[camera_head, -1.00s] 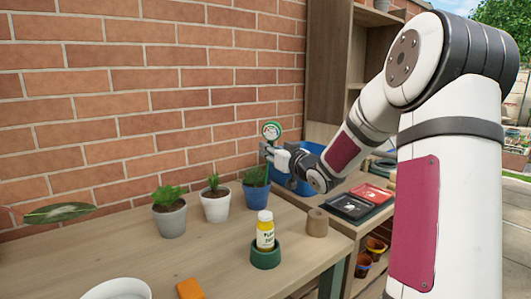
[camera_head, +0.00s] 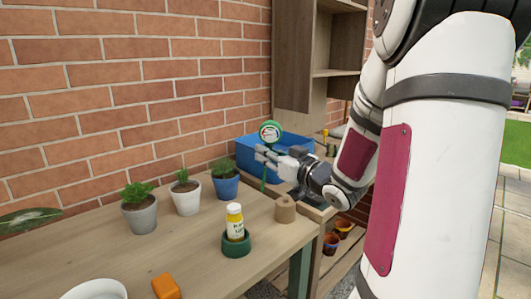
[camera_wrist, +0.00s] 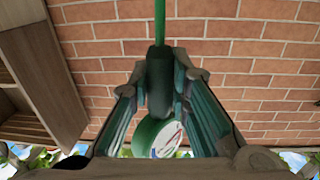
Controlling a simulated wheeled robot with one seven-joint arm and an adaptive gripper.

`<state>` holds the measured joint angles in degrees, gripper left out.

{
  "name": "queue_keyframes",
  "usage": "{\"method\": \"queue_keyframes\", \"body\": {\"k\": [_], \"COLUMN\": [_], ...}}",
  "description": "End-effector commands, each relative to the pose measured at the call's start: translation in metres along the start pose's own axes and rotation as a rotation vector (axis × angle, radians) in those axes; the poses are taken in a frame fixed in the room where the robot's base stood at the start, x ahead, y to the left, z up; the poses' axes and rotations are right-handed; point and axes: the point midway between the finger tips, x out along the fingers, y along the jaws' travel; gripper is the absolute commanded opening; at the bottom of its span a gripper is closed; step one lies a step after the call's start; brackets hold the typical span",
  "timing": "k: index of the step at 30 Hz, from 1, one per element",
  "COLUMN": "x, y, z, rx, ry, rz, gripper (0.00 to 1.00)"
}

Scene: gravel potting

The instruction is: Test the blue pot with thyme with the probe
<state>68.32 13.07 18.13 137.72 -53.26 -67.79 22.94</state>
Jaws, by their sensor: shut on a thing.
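The probe has a round dial (camera_head: 270,132) with a green rim and a thin green rod. My gripper (camera_head: 263,154) is shut on the probe just below the dial, with the rod pointing down. The wrist view shows the probe's dark green body (camera_wrist: 160,85) between both fingers. The blue pot (camera_head: 226,188) with a bushy green plant stands on the table. The rod is to the right of this pot in the picture and apart from it. The rod's tip seems to be above the table. The wrist view does not show the pot.
A white pot (camera_head: 186,201) and a grey pot (camera_head: 140,217) with plants stand left of the blue pot. A brown cylinder (camera_head: 285,209) and a blue bin (camera_head: 244,150) are close to my gripper.

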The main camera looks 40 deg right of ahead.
Motion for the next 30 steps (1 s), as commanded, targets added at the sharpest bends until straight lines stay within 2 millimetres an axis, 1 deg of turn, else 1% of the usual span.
{"method": "queue_keyframes", "body": {"k": [1,22,30], "x": [0.000,0.000,0.000], "y": [0.000,-0.002,-0.001], "z": [-0.005,-0.043,-0.045], "rx": [0.000,0.000,0.000], "ry": [0.001,0.000,0.000], "rz": [-0.001,-0.001,0.000], "gripper": [0.00,0.00,0.00]}}
